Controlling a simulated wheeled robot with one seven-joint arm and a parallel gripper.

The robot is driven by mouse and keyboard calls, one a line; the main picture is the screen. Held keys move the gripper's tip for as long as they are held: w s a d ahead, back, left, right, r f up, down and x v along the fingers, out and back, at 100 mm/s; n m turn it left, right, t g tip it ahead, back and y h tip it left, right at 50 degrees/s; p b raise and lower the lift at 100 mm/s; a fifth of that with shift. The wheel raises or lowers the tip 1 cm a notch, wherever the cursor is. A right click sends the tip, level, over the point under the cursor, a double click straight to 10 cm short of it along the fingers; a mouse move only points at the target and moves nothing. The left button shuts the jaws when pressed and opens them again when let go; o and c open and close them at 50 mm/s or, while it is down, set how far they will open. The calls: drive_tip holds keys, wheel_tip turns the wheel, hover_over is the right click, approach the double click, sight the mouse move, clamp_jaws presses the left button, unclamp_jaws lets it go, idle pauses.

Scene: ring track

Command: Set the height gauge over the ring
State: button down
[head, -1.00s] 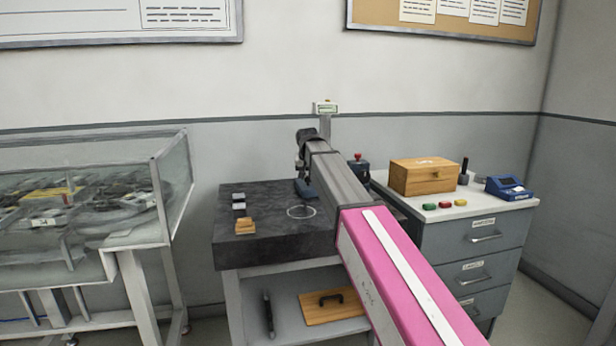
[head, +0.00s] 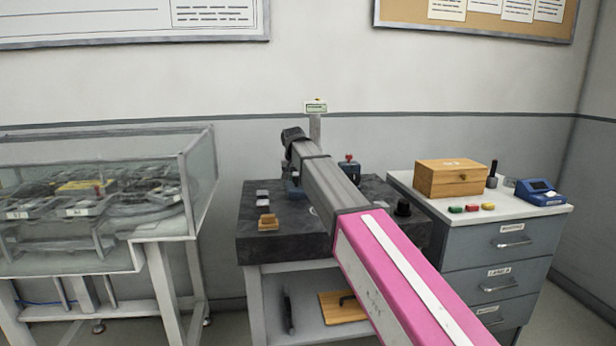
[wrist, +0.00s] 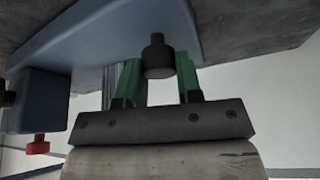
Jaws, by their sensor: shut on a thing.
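The height gauge has a grey column with a small display (head: 316,106) on top, and a blue base (head: 295,190) mostly behind my arm. A red knob (head: 348,160) shows on its right side. In the wrist view its blue body (wrist: 190,25) fills the top, with a black knob (wrist: 158,58) in front. The pale ring (head: 314,211) on the dark plate (head: 275,247) is nearly all covered by my arm. I cannot tell whether the base touches the plate.
Small blocks (head: 267,222) stand at the plate's left and a black cylinder (head: 402,208) at its right. A drawer cabinet (head: 475,245) with a wooden box (head: 452,178) is to the right. A glass-sided case (head: 90,195) is to the left.

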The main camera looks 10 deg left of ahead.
drive_tip(key=shift+a, duration=0.3)
drive_tip(key=c, duration=0.8)
unclamp_jaws()
drive_tip(key=shift+s+a, duration=0.1)
drive_tip(key=shift+a, duration=0.05)
drive_tip(key=shift+s+r, duration=0.15)
drive_tip(key=shift+r, duration=0.35)
drive_tip(key=v, duration=0.9)
drive_tip(key=shift+s+r, duration=0.2)
drive_tip(key=shift+r, duration=0.15)
